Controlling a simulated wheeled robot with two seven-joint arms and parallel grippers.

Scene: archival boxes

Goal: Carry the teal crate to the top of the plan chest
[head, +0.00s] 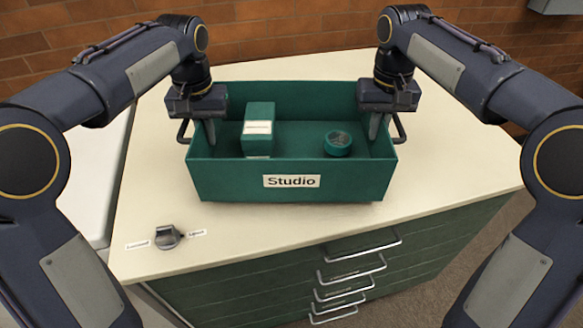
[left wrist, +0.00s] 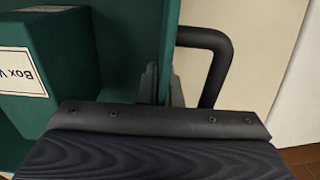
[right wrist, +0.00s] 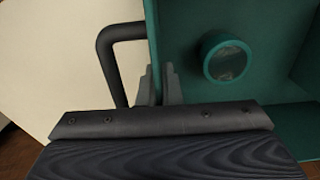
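The teal crate (head: 290,181), labelled "Studio", is upright over the top of the plan chest (head: 250,235); I cannot tell whether its base touches. My left gripper (head: 210,130) straddles its left wall, one finger inside and one outside. The left wrist view shows these fingers (left wrist: 163,88) close against the wall, beside the dark handle. My right gripper (head: 375,125) is likewise shut on the right wall, and its fingers (right wrist: 158,88) show in the right wrist view. Inside the crate are a teal box (head: 258,130) and a round teal tin (head: 338,144).
A small dark grey object (head: 167,237) lies between two paper labels on the chest's front left. The chest top is clear in front and to the right. Metal drawer handles (head: 350,275) stick out of its front. A white surface (head: 85,165) is at left; a brick wall stands behind.

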